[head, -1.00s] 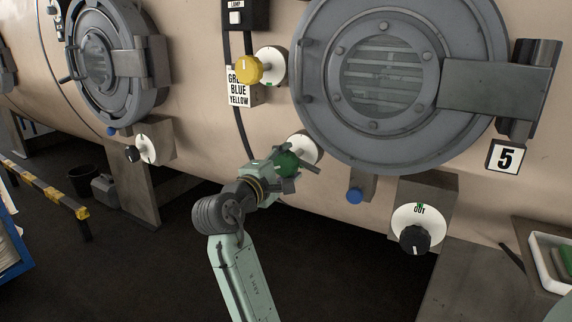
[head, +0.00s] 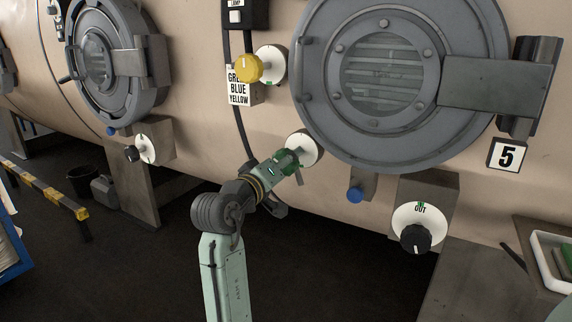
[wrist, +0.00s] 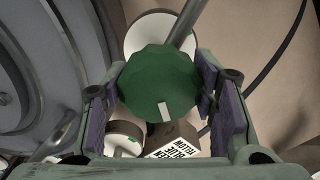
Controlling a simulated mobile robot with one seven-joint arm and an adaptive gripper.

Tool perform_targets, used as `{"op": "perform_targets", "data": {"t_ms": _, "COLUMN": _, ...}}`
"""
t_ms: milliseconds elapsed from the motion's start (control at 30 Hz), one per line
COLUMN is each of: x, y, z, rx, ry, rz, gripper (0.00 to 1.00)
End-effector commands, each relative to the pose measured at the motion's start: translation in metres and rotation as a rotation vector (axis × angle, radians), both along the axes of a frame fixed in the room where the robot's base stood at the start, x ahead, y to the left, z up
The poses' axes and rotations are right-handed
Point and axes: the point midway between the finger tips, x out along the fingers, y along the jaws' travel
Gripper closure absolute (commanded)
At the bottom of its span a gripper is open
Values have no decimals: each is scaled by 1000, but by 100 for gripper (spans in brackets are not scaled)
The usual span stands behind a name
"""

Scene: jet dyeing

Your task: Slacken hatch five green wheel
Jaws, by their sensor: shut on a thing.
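The green wheel (wrist: 160,82) is a faceted knob with a white mark, on a stem in front of a white round dial. In the head view the green wheel (head: 287,160) is partly covered by my gripper (head: 290,165), and its white dial (head: 304,148) shows behind it. In the wrist view my gripper (wrist: 162,100) has one finger on each side of the wheel, shut on it. The white mark points toward the bottom of the wrist view. Hatch five (head: 385,75) is the large round grey door, with its number 5 plate (head: 507,155) at lower right.
A yellow wheel (head: 248,68) sits above the green one, beside a green-blue-yellow label (head: 239,88). A blue knob (head: 355,195) and a black knob with an OUT dial (head: 415,238) lie to the right. Another hatch (head: 100,60) stands at left.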

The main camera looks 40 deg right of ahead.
Motion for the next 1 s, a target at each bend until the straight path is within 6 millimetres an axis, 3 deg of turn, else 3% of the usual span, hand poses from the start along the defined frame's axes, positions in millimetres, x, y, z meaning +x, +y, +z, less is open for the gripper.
{"op": "perform_targets", "data": {"t_ms": 1000, "x": 0, "y": 0, "z": -5, "rx": 354, "ry": -840, "rz": -5, "gripper": 75}}
